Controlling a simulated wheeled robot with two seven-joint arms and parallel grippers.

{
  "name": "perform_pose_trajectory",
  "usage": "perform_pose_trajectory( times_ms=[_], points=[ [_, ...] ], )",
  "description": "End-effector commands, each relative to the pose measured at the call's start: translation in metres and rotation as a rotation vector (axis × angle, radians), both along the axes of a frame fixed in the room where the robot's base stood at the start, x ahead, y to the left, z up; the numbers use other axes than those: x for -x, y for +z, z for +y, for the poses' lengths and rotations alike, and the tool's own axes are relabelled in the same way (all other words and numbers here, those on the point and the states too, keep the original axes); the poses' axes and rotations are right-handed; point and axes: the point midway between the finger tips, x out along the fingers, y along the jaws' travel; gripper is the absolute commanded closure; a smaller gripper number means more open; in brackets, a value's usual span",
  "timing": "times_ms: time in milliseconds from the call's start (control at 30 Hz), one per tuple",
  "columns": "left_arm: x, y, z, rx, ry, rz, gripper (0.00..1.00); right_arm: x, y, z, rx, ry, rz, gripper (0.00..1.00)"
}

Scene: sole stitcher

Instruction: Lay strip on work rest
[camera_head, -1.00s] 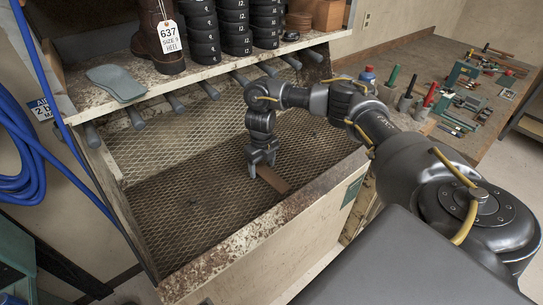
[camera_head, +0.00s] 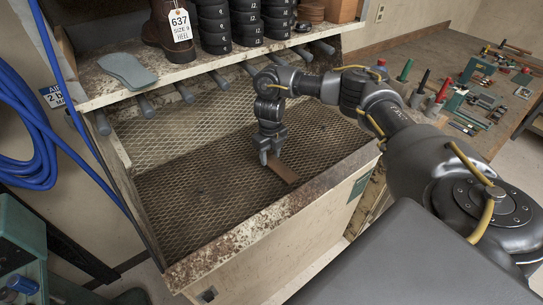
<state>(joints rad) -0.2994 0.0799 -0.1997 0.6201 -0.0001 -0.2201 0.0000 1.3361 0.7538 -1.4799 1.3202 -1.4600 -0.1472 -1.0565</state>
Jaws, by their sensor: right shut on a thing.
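A flat brown strip (camera_head: 284,171) shows in the head view, low inside a bench bin with a wire-mesh bottom (camera_head: 210,190). My right gripper (camera_head: 269,159) points down and is shut on the strip's far left end. The strip runs from the fingers down to the right, close to the bin's front wall. Whether it touches the mesh or hangs just above it, I cannot tell. I cannot tell for sure which part is the work rest; the mesh lies right under the strip. My left gripper is out of view.
The bin's worn front rim (camera_head: 240,232) stands just in front of the strip. Several grey pegs (camera_head: 185,93) stick out under the shelf above, which holds a boot (camera_head: 165,35), a grey sole (camera_head: 127,70) and stacked black rings (camera_head: 214,28). A tool bench (camera_head: 450,70) is at right.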

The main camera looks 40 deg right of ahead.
Motion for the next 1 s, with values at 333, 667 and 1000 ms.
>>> perform_pose_trajectory(
  times_ms=[333, 667, 1000],
  points=[
    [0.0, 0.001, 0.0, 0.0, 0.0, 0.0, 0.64, 0.029, 0.072, 0.03, 0.001, 0.011, -0.007, 0.85],
    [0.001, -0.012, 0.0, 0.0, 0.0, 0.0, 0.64, 0.081, 0.105, 0.078, 0.0, 0.007, -0.003, 0.85],
    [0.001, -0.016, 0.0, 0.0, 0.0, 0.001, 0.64, 0.101, 0.118, 0.096, 0.0, 0.002, -0.001, 0.85]
  ],
)
